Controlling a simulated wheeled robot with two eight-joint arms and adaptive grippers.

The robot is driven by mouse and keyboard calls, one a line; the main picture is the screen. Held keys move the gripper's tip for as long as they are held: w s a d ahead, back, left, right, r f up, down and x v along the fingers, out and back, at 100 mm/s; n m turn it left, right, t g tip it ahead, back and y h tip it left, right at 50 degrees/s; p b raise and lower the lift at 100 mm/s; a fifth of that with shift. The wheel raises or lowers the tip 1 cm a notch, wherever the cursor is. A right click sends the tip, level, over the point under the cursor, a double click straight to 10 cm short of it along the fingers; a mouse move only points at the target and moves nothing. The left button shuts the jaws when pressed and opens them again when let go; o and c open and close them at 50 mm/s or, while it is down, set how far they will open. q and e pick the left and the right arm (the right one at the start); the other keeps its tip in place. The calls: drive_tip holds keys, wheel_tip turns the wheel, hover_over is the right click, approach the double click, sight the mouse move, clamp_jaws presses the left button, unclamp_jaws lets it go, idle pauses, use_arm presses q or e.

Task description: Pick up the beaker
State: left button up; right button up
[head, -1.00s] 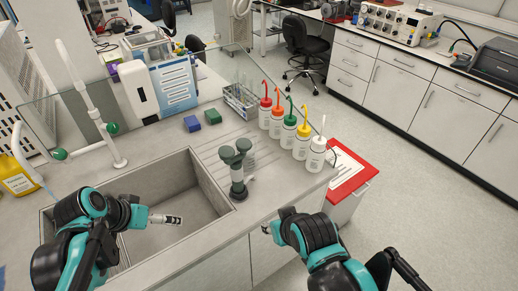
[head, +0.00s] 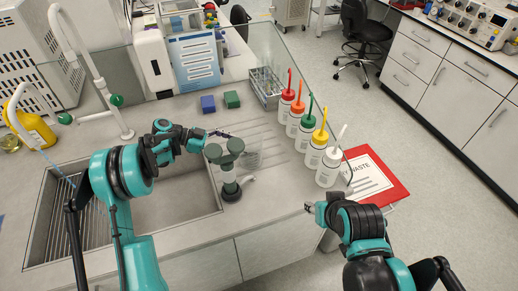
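A faint clear shape (head: 251,159), possibly a glass beaker, shows on the ribbed drainboard just behind the green-topped tap fixture (head: 229,172). It is too faint to be sure. A small clear vessel (head: 9,143) with yellowish contents is at the far left edge beside a yellow bottle (head: 34,128). My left gripper (head: 222,135) reaches over the back of the sink, with its tip behind and above the fixture. Its fingers are small and dark, and I cannot tell their opening. My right gripper (head: 311,206) is by the counter's front right edge, apart from the bottles; its opening is unclear.
Several wash bottles (head: 330,165) with coloured caps line the drainboard's right side. A glassware rack (head: 266,88), a blue block (head: 208,104) and a green block (head: 232,99) stand behind.

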sight(250, 154)
use_arm(q)
drive_tip(key=shift+b+x, duration=0.3)
drive_tip(key=shift+x, duration=0.65)
drive_tip(key=b+x, duration=0.2)
drive_tip(key=x, duration=0.3)
drive_tip(key=shift+d, duration=0.4)
drive_tip(key=shift+a, duration=0.1)
drive_tip(key=c, duration=1.4)
